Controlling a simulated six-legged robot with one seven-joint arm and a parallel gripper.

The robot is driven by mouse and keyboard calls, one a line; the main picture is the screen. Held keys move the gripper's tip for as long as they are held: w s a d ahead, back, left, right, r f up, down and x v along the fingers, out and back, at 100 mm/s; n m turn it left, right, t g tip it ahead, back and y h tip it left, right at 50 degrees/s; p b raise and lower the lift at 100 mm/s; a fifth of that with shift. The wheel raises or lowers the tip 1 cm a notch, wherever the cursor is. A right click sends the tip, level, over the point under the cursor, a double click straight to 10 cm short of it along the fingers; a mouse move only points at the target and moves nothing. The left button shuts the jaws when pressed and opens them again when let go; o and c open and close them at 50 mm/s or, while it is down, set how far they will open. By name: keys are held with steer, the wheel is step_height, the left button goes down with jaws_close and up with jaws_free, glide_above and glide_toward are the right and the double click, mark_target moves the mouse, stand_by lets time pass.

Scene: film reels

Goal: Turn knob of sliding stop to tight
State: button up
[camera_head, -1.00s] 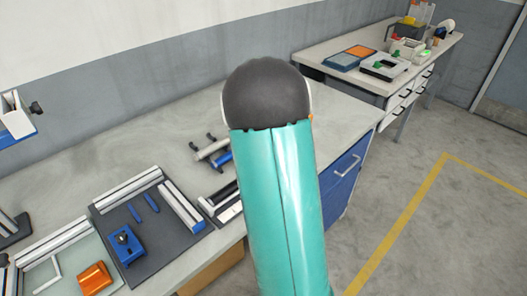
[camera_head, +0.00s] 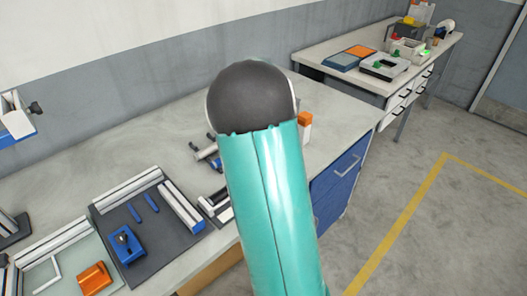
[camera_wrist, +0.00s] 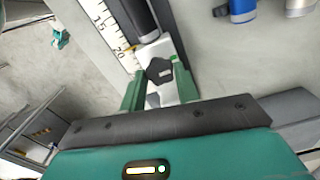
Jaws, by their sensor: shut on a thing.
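In the wrist view, the black knob (camera_wrist: 160,71) sits on the pale block of the sliding stop (camera_wrist: 152,51). The two green fingers of my gripper (camera_wrist: 160,88) are on either side of the knob and shut on it. A small yellow mark shows beside the knob; whether the knob is tight cannot be told. The stop is by a white ruler (camera_wrist: 107,25) and a dark bar (camera_wrist: 140,18). In the head view, part of the ruler fixture (camera_head: 213,205) shows at the bench front, and my teal arm hides the rest and my gripper.
On the bench, a dark tray (camera_head: 160,240) with a blue block (camera_head: 126,246) lies left of the fixture. Blue and silver cylinders (camera_head: 206,153) lie behind it. An orange-topped white item (camera_head: 305,125) stands right of my arm. A second bench (camera_head: 335,78) is behind.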

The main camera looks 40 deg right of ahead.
stand_by(0.5)
steer(key=o, duration=1)
steer(key=shift+c, duration=0.2)
step_height(320, 180, up, 14)
steer(key=shift+a+f, duration=0.1)
